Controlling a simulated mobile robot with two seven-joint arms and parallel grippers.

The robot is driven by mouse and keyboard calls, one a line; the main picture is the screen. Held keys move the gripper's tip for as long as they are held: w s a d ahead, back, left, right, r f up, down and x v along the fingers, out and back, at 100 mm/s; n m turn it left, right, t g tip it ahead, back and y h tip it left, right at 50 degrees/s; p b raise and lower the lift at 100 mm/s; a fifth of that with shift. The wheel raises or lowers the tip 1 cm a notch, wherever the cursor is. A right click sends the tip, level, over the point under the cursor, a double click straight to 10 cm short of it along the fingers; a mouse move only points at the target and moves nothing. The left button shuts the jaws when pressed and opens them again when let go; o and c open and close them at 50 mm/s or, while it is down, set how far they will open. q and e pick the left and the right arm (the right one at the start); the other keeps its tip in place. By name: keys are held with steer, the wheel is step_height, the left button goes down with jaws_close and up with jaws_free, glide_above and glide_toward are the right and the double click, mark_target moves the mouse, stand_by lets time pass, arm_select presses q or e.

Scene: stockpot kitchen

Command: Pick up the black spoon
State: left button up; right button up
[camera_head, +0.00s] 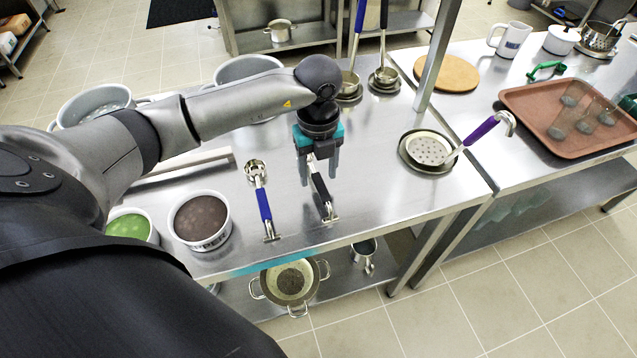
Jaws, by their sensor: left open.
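The black spoon (322,189) lies on the steel table with its black handle and metal hooked end pointing toward the front edge. Its far end is hidden behind my left gripper. My left gripper (320,180) is open, pointing down over the spoon, with one finger on each side of the handle in the picture. I cannot tell how high the fingertips are above the table. My right gripper is not in view.
A blue-handled ladle (265,205) lies just left of the spoon. A bowl of dark food (201,220) and a bowl of green food (131,226) stand further left. A purple-handled skimmer (478,132) rests on a plate at the right. The table is clear between.

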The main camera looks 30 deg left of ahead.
arm_select(q)
steer(key=shift+f, duration=0.65)
jaws_close()
stand_by(0.9)
